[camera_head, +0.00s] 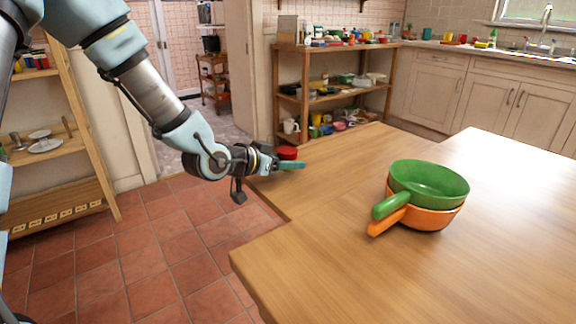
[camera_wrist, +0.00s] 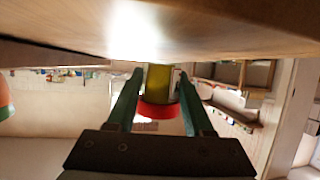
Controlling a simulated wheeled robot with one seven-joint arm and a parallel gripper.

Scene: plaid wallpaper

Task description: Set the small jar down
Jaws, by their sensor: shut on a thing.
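The small jar has a red lid (camera_head: 287,152) and a yellow body (camera_wrist: 158,80). My gripper (camera_head: 291,164) is at the far left edge of the wooden table (camera_head: 340,165), with its teal fingers on either side of the jar. In the wrist view the fingers (camera_wrist: 161,84) are shut on the jar, and the table surface fills the top of the picture. The jar's yellow end appears right at the tabletop; I cannot tell whether it touches. In the head view the fingers hide most of the jar's body.
A green pan (camera_head: 430,179) is stacked in an orange pan (camera_head: 430,218) on the table, well right of my gripper. The wood between them is clear. A loaded shelf (camera_head: 330,97) stands behind the table, and tiled floor lies to the left.

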